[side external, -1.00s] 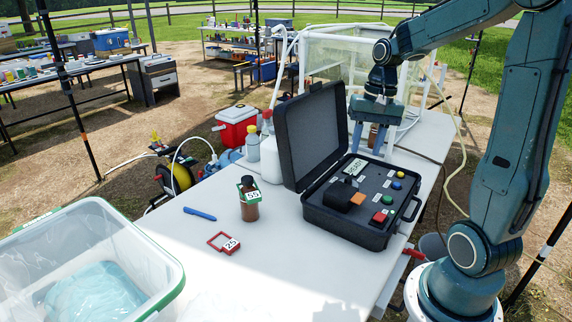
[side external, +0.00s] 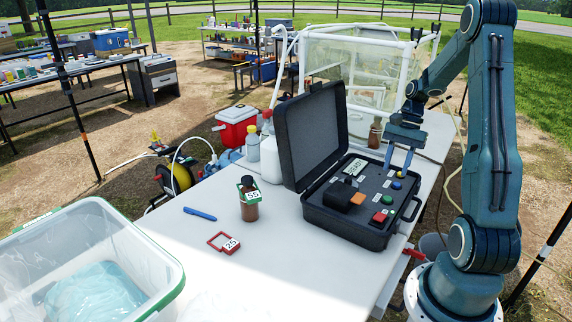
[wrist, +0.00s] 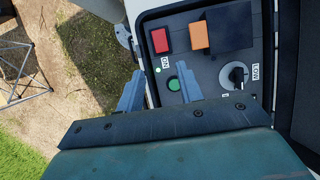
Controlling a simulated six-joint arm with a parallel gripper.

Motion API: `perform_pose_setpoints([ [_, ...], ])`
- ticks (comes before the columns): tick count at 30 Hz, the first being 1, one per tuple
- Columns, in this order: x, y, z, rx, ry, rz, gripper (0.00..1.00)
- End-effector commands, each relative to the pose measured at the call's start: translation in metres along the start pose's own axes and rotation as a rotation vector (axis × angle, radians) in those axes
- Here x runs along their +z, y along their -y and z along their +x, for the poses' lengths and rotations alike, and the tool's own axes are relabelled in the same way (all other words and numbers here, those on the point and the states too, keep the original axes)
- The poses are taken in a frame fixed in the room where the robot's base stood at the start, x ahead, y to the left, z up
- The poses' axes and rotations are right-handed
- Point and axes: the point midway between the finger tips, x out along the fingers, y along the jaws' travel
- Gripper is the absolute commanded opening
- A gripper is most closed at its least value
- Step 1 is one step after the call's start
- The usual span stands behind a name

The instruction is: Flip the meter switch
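The meter is an open black case (side external: 352,235) on the white table, with its lid raised on the left. In the wrist view a green round button (wrist: 174,84) lies beside an "ON" label, and a black knob (wrist: 238,75) sits beside a "LOW" label. I cannot tell which control is the switch. My gripper (side external: 396,173) is open and empty above the panel's far right part; its fingers (wrist: 160,78) straddle the area near the green button.
A brown bottle (side external: 375,133) stands at the back of the table. A labelled brown bottle (side external: 250,205), a blue pen (side external: 200,214) and a red tag (side external: 222,242) are left of the case. A clear bin (side external: 150,250) stands front left. The front middle table is clear.

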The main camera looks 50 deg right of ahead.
Motion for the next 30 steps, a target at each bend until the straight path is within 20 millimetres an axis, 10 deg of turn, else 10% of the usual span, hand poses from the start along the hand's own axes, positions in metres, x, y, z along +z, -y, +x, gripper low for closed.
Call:
perform_pose_setpoints([
  [11, 0.001, 0.000, 0.020, 0.002, 0.003, -0.002, 0.36],
  [30, 0.002, 0.000, 0.113, 0.004, 0.001, -0.002, 0.36],
])
